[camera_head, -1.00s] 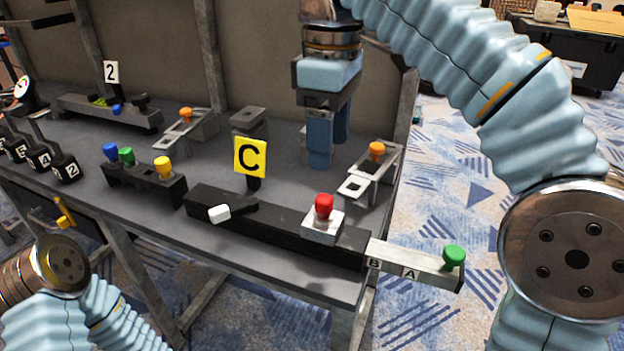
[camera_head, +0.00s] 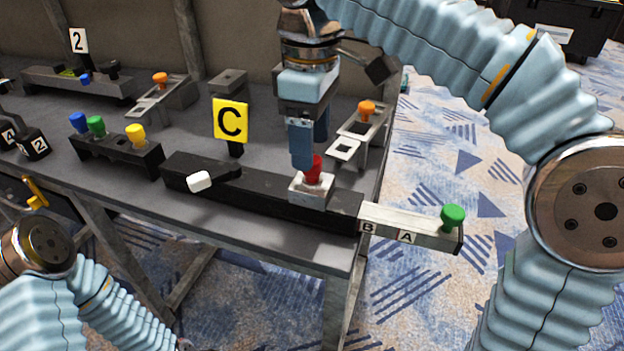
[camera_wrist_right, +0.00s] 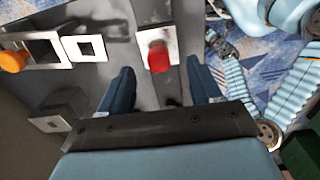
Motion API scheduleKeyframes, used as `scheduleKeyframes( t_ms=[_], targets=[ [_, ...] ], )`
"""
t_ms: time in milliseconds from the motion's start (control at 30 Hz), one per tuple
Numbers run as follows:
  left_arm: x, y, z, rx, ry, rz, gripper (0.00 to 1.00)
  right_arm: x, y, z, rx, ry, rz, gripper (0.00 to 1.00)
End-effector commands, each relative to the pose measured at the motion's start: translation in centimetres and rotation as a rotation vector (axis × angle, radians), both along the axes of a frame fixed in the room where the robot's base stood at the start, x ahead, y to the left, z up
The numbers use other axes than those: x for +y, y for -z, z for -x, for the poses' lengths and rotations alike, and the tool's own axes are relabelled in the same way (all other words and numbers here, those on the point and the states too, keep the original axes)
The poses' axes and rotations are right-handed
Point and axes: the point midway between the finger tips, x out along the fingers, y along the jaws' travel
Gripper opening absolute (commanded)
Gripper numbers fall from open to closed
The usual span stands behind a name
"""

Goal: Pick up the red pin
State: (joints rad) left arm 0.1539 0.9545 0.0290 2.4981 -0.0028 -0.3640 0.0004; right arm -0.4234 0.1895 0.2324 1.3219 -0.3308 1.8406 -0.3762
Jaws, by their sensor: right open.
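The red pin (camera_head: 314,170) stands upright in a white block on the dark bar at the table's front. My right gripper (camera_head: 307,150) points down over it, and one finger hides the pin's left side in the head view. In the right wrist view the red pin (camera_wrist_right: 159,57) shows ahead of and between the two spread fingers of the right gripper (camera_wrist_right: 159,88), and nothing is between the jaws at their tips. My left arm is at the lower left, and its gripper jaws do not show.
A yellow C sign (camera_head: 231,120) stands left of my right gripper. An orange pin (camera_head: 367,108) on a grey bracket is close behind to the right. A white bar with a green pin (camera_head: 452,217) juts past the table's right edge. Blue, green and yellow pins stand in a black rack (camera_head: 115,150).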

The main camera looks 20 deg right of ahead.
Motion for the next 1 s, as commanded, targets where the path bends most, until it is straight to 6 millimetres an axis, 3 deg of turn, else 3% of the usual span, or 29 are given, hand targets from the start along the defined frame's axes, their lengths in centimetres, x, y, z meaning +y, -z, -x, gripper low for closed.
scheduleKeyframes(
  t_ms=[300,600,1000],
  targets=[
    [0.2,1.5,-0.1,-0.001,-0.004,-0.003,0.43,-0.2,4.7,0.0,0.002,0.000,0.001,0.64],
    [0.2,1.5,-0.1,-0.002,-0.005,-0.004,0.43,-0.2,5.0,-0.1,0.000,0.000,0.000,0.62],
    [0.2,1.5,-0.1,-0.002,-0.005,-0.003,0.43,-0.2,5.0,0.0,0.000,0.000,0.000,0.01]
  ],
)
